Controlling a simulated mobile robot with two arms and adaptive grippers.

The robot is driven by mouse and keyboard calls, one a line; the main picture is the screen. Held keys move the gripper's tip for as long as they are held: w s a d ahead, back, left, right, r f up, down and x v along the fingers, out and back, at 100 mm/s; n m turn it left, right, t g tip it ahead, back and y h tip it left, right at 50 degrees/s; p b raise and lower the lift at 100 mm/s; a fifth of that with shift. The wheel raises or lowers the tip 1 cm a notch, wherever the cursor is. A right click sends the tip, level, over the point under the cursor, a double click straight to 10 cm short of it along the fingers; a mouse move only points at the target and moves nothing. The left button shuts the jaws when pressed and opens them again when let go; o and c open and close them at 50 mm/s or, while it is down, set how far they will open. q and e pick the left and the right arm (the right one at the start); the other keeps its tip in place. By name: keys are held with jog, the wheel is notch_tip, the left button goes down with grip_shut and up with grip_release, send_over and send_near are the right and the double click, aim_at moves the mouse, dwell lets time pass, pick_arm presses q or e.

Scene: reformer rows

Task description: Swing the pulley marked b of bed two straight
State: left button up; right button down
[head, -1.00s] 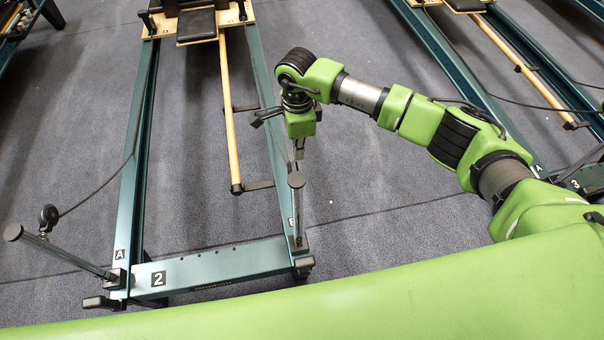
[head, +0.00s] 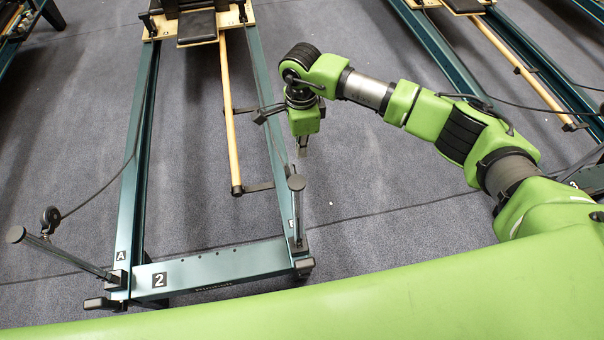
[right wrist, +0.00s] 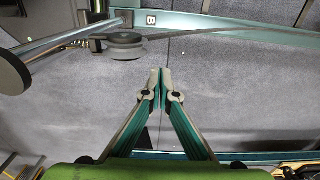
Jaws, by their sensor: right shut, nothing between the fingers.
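Bed two (head: 205,268) has a teal frame with a "2" on its front bar. Its corner post marked B (head: 298,215) stands at the front right with a dark round cap; in the right wrist view the B label (right wrist: 151,19) is at the top. The dark round pulley (right wrist: 122,46) hangs beside that post in the right wrist view, with a cord running right from it. I cannot make it out in the head view. My right gripper (head: 303,152) is just beyond the post's cap. Its fingertips (right wrist: 161,72) are shut and empty, apart from the pulley. My left gripper is out of view.
The post marked A (head: 65,255) leans out at the front left, with its own pulley (head: 49,217) and cord. A wooden pole (head: 230,125) lies along the bed's inside. Another bed (head: 520,70) stands to the right; grey carpet (head: 380,210) lies clear between them.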

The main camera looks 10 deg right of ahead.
notch_tip(320, 180, up, 8)
jog(key=p, duration=0.3)
jog(key=shift+p, duration=0.35)
dwell(0.3)
